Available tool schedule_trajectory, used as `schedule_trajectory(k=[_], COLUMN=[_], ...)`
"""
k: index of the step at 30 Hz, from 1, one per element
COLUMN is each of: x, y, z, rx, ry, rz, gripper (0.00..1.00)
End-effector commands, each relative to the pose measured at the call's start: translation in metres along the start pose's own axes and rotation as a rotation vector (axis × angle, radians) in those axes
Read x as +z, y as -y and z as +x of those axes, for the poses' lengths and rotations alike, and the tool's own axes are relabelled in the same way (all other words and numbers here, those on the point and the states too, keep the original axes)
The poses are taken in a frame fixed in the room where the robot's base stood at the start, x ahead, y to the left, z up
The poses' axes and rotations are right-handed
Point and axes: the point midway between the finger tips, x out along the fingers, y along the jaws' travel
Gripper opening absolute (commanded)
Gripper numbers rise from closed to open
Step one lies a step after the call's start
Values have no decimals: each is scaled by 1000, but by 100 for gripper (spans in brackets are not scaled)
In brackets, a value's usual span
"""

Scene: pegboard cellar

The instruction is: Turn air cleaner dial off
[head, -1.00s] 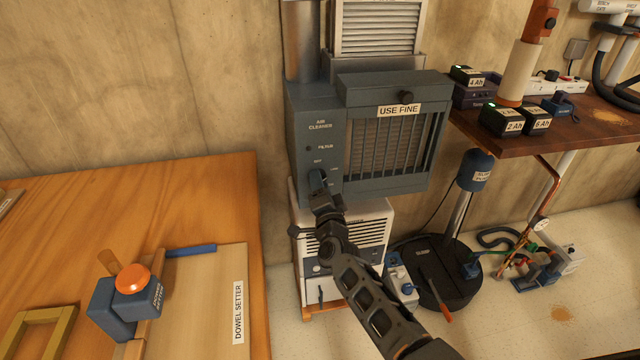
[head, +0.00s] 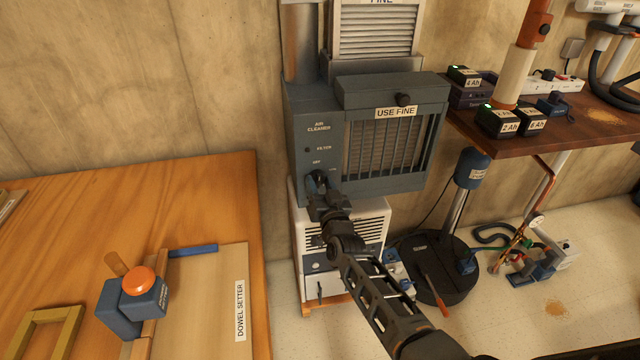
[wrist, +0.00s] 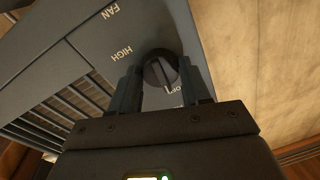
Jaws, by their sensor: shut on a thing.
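The air cleaner (head: 310,105) is a blue-grey box on the wall with a grille on its right side. Its dial (wrist: 160,70) is dark and round with a raised bar, low on the left part of the front. My gripper (wrist: 158,76) has one finger on each side of the dial and is shut on it. In the wrist view a HIGH label lies left of the dial, and another label below it is partly hidden. The bar slants down to the right; which label it marks is unclear. In the head view my gripper (head: 319,182) covers most of the dial.
A white louvred unit (head: 372,228) stands directly below the air cleaner, close to my arm. A wooden bench (head: 215,190) with a dowel setter is on the left. A shelf (head: 560,130) with batteries is on the right. A black round base (head: 440,275) stands on the floor.

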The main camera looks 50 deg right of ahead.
Motion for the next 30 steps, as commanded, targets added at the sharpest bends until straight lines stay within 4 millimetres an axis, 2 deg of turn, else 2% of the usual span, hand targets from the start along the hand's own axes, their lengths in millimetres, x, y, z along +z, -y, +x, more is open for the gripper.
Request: schedule_trajectory(k=[9, 23, 24, 30], x=[1, 2, 2, 1], y=[0, 0, 0, 0], z=[-1, -1, -1, 0], rx=[-6, -7, -7, -6], ry=[13, 14, 14, 12], rz=[-91, -103, -103, -102], gripper=[16, 16, 50, 69])
